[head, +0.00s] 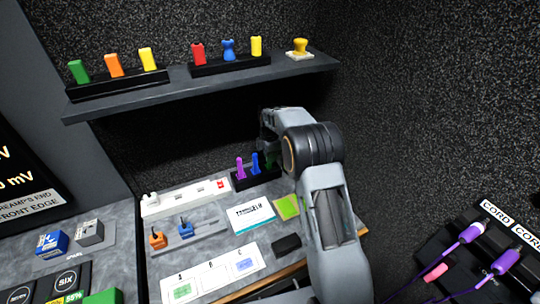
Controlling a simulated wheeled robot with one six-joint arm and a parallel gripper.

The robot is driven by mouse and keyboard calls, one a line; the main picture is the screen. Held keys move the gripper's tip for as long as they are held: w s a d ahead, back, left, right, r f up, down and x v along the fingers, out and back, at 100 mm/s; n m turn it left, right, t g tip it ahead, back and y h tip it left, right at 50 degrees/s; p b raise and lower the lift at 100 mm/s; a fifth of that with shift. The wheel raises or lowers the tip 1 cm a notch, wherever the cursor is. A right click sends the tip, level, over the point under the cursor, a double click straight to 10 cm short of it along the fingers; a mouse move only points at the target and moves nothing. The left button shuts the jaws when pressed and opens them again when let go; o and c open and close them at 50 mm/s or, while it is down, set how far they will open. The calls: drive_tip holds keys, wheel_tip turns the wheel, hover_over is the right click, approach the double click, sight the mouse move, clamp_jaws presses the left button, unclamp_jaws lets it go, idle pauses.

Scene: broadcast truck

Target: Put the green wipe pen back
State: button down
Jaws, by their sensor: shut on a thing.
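My arm reaches in from the lower right, and my gripper (268,148) points down over the black pen holder (242,184). It is shut on the green wipe pen (268,159), of which only a thin green part shows beside my arm. The pen is upright at the right end of the holder. A purple pen (240,168) and a blue pen (255,164) stand in the holder to its left. My arm hides the holder's right end, so I cannot tell whether the green pen's lower end is in a slot. The fingertips are mostly hidden.
A dark shelf (200,84) with coloured items in black racks hangs above. The desk holds a white power strip (185,197), a card (250,214), a green pad (287,207) and a dark block (286,244). Purple cords (470,234) lie at the right.

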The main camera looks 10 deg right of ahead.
drive_tip(key=c, duration=1)
unclamp_jaws()
drive_tip(key=shift+c, duration=0.2)
drive_tip(key=shift+f, duration=0.1)
drive_tip(key=shift+w+a+r, duration=0.1)
drive_tip(key=shift+w+r, duration=0.05)
drive_tip(key=shift+r, duration=1.8)
drive_tip(key=shift+w+a+r, duration=0.1)
drive_tip(key=shift+w+r, duration=0.05)
drive_tip(key=shift+r, duration=1.75)
drive_tip(key=shift+s+d+f, duration=0.1)
drive_tip(key=shift+s, duration=0.05)
